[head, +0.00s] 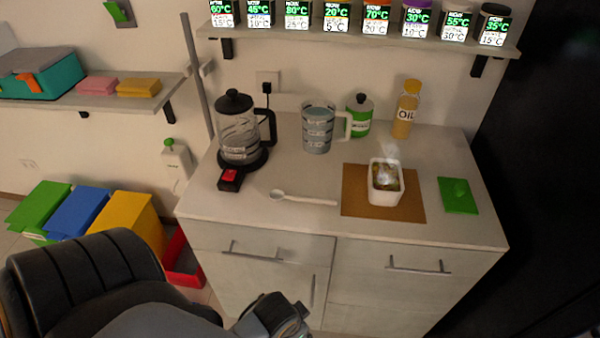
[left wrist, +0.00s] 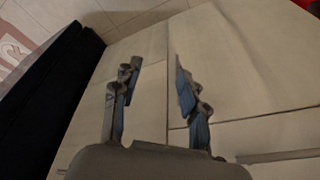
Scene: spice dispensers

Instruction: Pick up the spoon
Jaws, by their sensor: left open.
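The white spoon (head: 310,200) lies flat on the counter (head: 235,205) near its front edge, in the head view. Its bowl points left and its handle points right. My left gripper (head: 277,316) is at the bottom of the head view, in front of the cabinet and well below the spoon. In the left wrist view my left gripper (left wrist: 155,78) is open, with nothing between its fingers and pale cabinet panels beyond. The spoon does not show in that view. My right gripper is in neither view.
Left of the spoon stand a kettle (head: 240,140) and a small red-and-black box (head: 230,180). Behind it is a measuring jug (head: 318,130). To its right a white container (head: 386,185) stands on a brown mat (head: 354,190). The counter around the spoon is clear.

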